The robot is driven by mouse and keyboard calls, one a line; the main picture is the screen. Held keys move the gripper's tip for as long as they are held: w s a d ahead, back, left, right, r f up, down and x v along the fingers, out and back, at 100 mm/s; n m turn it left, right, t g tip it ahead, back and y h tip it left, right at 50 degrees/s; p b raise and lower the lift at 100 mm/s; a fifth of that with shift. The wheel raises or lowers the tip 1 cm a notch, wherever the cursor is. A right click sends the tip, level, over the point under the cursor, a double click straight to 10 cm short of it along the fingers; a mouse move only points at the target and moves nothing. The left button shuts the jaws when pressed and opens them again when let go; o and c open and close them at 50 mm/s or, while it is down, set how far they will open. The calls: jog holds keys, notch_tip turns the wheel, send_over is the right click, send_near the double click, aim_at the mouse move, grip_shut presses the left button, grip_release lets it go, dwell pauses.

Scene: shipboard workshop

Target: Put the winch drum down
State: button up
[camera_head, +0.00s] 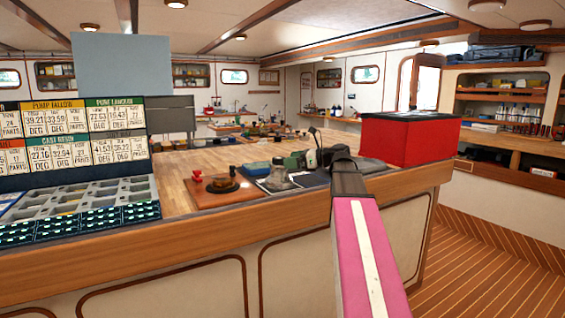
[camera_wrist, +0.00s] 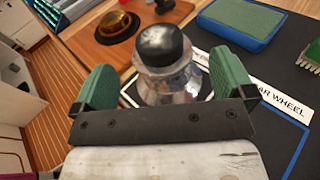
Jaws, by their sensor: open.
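The winch drum (camera_wrist: 165,75) is a shiny metal, waisted drum with a black cap. It stands upright on a dark mat (camera_wrist: 205,60), inside a white outline that is partly hidden. It also shows in the head view (camera_head: 278,174), near the bench's front edge. My gripper (camera_wrist: 163,82) is open, with one green finger on each side of the drum. Gaps show beside the cap; the fingers do not appear closed on the drum. The drum's near lower side is hidden by my gripper's dark bar.
A wooden board (camera_head: 207,199) with a red knob and an amber disc lies left of the drum. A green-topped blue block (camera_wrist: 243,22) and a green brush (camera_wrist: 311,55) lie behind and right. A label partly reads "AR WHEEL". A red box (camera_head: 405,143) stands right.

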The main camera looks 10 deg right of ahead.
jog(key=v, duration=0.6)
jog(key=shift+d, duration=0.25)
